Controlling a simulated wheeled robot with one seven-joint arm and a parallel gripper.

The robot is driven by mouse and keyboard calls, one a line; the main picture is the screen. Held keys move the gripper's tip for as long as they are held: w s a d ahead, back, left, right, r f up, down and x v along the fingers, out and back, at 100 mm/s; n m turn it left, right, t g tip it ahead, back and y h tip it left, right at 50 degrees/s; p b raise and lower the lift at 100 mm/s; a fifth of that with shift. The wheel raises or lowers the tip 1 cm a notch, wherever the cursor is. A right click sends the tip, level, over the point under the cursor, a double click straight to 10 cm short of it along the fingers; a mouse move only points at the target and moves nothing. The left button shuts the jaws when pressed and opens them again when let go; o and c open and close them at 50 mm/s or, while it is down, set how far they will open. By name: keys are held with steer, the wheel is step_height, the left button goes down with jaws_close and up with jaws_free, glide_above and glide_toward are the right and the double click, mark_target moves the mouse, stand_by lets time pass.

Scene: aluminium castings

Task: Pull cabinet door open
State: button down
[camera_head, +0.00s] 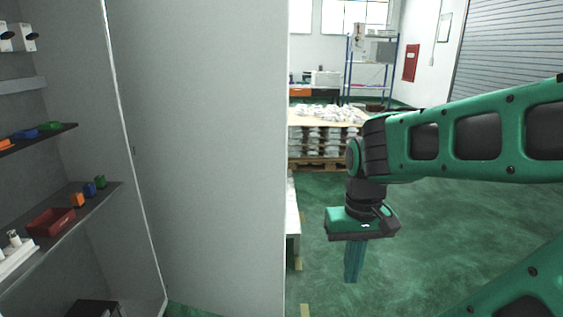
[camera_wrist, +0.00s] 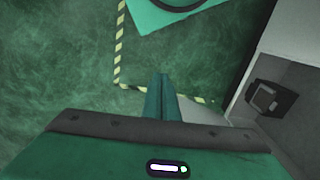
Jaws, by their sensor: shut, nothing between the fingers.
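The cabinet door (camera_head: 205,150) is a tall plain grey panel that fills the middle left of the head view. It stands swung open, and the cabinet interior (camera_head: 60,165) with its shelves shows to its left. My gripper (camera_head: 353,279) points down over the floor, to the right of the door's free edge and apart from it in the picture. Its fingers are together with nothing between them, as the wrist view also shows (camera_wrist: 163,77). No handle shows on the visible face of the door.
Shelves hold a red bin (camera_head: 53,222) and small coloured blocks. A pallet stacked with castings (camera_head: 320,140) stands behind my arm. Green floor (camera_head: 440,240) is open to the right.

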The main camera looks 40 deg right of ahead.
steer(key=w+d+r+n+t+h, duration=0.1)
steer(key=w+d+r+n+t, duration=0.15)
steer(key=w+r+n, duration=0.6)
steer(key=n+t, duration=0.4)
steer(key=t, duration=0.1)
glide_toward(283, 161)
steer(key=s+a+r, duration=0.1)
steer(key=s+a, duration=0.4)
steer(key=shift+n+h, duration=0.25)
steer(key=shift+h, duration=0.05)
steer(key=w+d+f, duration=0.1)
steer(key=w+f, duration=0.1)
steer(key=w+d+f, duration=0.1)
steer(key=w+f, duration=0.1)
steer(key=w, duration=0.1)
steer(key=w+d+f, duration=0.1)
steer(key=w+f, duration=0.1)
steer(key=f, duration=0.1)
steer(key=shift+w+d+f, duration=0.1)
steer(key=shift+w+d, duration=0.55)
steer(key=shift+d, duration=0.05)
